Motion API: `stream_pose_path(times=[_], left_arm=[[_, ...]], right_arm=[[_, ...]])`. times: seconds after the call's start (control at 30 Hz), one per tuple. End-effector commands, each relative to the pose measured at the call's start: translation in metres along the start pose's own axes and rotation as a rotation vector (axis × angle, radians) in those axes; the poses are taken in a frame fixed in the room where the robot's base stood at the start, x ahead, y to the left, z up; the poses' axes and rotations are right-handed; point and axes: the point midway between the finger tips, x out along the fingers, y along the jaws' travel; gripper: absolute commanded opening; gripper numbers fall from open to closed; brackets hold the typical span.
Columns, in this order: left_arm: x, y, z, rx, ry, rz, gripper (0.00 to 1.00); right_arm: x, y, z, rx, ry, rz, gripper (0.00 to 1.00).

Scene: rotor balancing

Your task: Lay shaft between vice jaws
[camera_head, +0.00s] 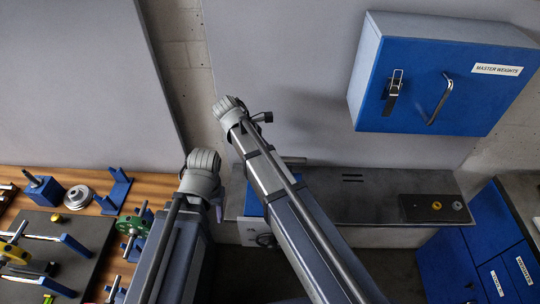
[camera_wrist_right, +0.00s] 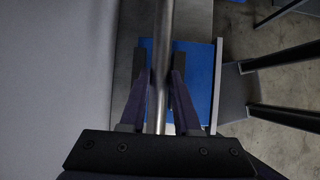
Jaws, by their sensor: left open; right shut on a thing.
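In the right wrist view my right gripper (camera_wrist_right: 160,85) is shut on a bright metal shaft (camera_wrist_right: 161,50), which runs up the picture between its fingers. A blue block (camera_wrist_right: 202,75), which looks like the vice, lies beyond the fingers. The shaft passes in front of it; I cannot tell whether it touches or sits between the jaws. In the head view a strip of blue (camera_head: 253,202) shows beside my right arm, which hides most of that spot. My left gripper (camera_head: 219,210) is open and empty, mostly hidden by its own wrist, left of the grey bench.
The grey bench (camera_head: 350,205) carries a dark block (camera_head: 433,208) at its right. A blue wall cabinet (camera_head: 440,75) hangs above. The wooden table (camera_head: 90,180) at left holds a dark mat, a green wheel (camera_head: 133,226) and blue stands. Blue drawers (camera_head: 490,250) stand at right.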

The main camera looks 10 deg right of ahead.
Motion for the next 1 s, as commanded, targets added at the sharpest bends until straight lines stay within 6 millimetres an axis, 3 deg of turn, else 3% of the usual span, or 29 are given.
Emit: stream_pose_path(times=[0.37,1.0], left_arm=[[0.016,0.002,-0.001,-0.001,0.000,0.000,0.50],[0.070,0.007,-0.004,-0.002,0.000,0.000,0.50]], right_arm=[[0.014,0.000,-0.009,-0.001,-0.002,0.000,0.00],[0.059,0.000,-0.038,-0.001,-0.002,0.001,0.00]])
